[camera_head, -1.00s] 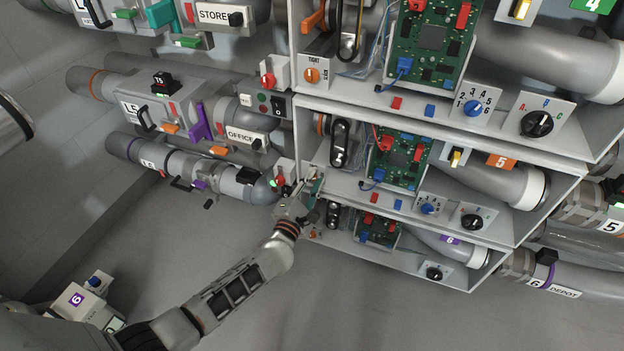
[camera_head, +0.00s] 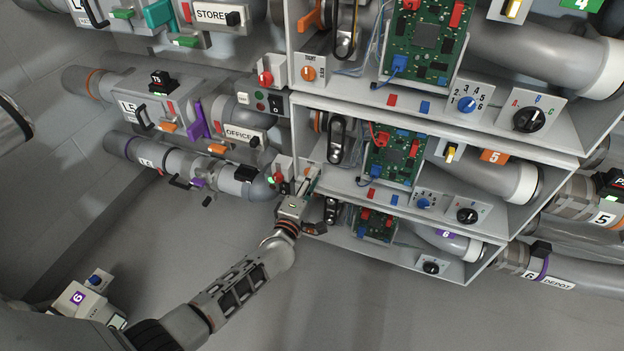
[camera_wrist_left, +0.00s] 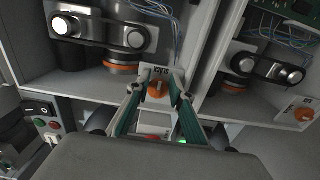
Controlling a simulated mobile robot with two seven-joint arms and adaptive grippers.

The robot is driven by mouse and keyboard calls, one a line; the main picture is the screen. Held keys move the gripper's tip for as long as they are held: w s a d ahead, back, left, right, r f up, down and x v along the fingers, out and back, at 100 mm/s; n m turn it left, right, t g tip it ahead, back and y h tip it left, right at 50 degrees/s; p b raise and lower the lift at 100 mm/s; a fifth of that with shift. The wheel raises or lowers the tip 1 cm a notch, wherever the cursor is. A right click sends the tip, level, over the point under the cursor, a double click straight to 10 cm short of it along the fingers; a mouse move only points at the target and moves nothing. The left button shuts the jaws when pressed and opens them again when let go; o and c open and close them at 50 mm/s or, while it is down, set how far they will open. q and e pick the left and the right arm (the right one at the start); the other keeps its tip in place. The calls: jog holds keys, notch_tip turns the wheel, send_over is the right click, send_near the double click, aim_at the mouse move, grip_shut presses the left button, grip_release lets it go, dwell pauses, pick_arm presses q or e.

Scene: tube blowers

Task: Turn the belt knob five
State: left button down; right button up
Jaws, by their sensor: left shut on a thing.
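The belt knob five is an orange knob (camera_wrist_left: 157,91) on a small white plate with dark lettering, at the front edge of a bay. In the left wrist view it sits between the two green-sided fingers of my left gripper (camera_wrist_left: 158,86), which is shut on it. In the head view the left gripper (camera_head: 310,182) reaches the left end of the middle bay, and its fingers mostly hide the knob. A dark belt on two pulleys (camera_wrist_left: 103,34) lies behind the knob in the wrist view. My right gripper is not in view.
Another orange knob (camera_wrist_left: 303,114) is on a plate at the right in the wrist view. A small box with a red switch (camera_head: 282,168) stands close left of the gripper. Bays above and below hold circuit boards (camera_head: 425,42) and dials. Open floor lies below.

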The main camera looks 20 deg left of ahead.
pick_arm(q)
jog(key=shift+f, duration=0.1)
dwell(0.3)
jog(key=c, duration=2.1)
grip_release()
jog(key=shift+s+a, duration=0.2)
jog(key=shift+s, duration=3.6)
